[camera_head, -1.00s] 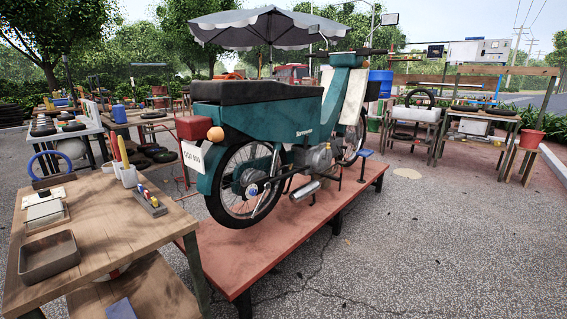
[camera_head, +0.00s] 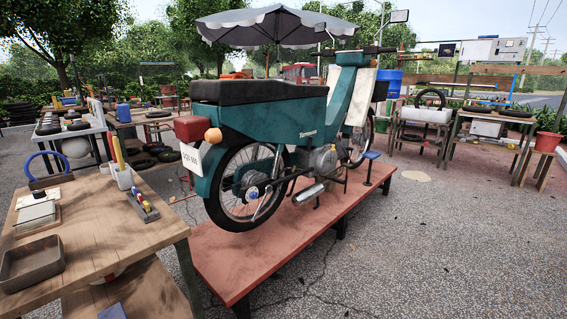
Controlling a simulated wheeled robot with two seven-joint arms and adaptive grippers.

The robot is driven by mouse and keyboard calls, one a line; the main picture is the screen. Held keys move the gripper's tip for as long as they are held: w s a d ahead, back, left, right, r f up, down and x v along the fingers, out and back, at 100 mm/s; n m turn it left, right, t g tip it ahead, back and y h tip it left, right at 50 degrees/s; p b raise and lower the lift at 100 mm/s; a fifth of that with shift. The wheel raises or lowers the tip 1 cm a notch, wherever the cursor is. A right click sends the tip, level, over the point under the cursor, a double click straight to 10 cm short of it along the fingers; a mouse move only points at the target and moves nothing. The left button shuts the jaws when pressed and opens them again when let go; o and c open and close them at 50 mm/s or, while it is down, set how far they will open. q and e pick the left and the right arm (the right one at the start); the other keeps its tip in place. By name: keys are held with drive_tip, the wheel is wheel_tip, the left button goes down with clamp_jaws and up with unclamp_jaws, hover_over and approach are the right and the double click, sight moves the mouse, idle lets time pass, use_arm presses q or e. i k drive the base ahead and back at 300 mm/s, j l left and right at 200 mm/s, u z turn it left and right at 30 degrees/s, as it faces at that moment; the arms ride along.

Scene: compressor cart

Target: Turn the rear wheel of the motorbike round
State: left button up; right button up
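The teal motorbike (camera_head: 262,125) stands upright on a low red platform (camera_head: 270,254), its rear end toward me. Its rear wheel (camera_head: 247,187) is a black tyre with spokes and a hub, partly covered at the top by the teal bodywork and rear mudguard. A white number plate (camera_head: 191,158) and a red tail box (camera_head: 188,129) sit at the back. Neither of my grippers shows in the head view. Nothing of mine touches the wheel.
A wooden workbench (camera_head: 98,240) at the left front holds a grey tray (camera_head: 32,262), a blue ring (camera_head: 45,165) and small tools. Its corner lies close to the platform. Open paved ground (camera_head: 440,250) lies to the right. More benches stand behind.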

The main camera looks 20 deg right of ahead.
sight(216, 210)
drive_tip(key=i+l+u, duration=0.3)
drive_tip(key=l, duration=0.3)
drive_tip(key=i+l+u, duration=0.1)
drive_tip(key=l+u, duration=0.15)
drive_tip(key=l, duration=0.35)
drive_tip(key=i+l+u, duration=0.15)
drive_tip(key=l+u, duration=0.15)
drive_tip(key=l, duration=0.35)
drive_tip(key=l+u, duration=0.25)
drive_tip(key=l, duration=0.4)
drive_tip(key=l+u, duration=0.3)
drive_tip(key=l, duration=0.4)
drive_tip(key=l+u, duration=0.25)
drive_tip(key=l, duration=0.45)
drive_tip(key=k+l+u, duration=0.3)
drive_tip(key=l, duration=0.35)
drive_tip(key=k+l+u, duration=0.1)
drive_tip(key=l+u, duration=0.15)
drive_tip(key=l, duration=0.4)
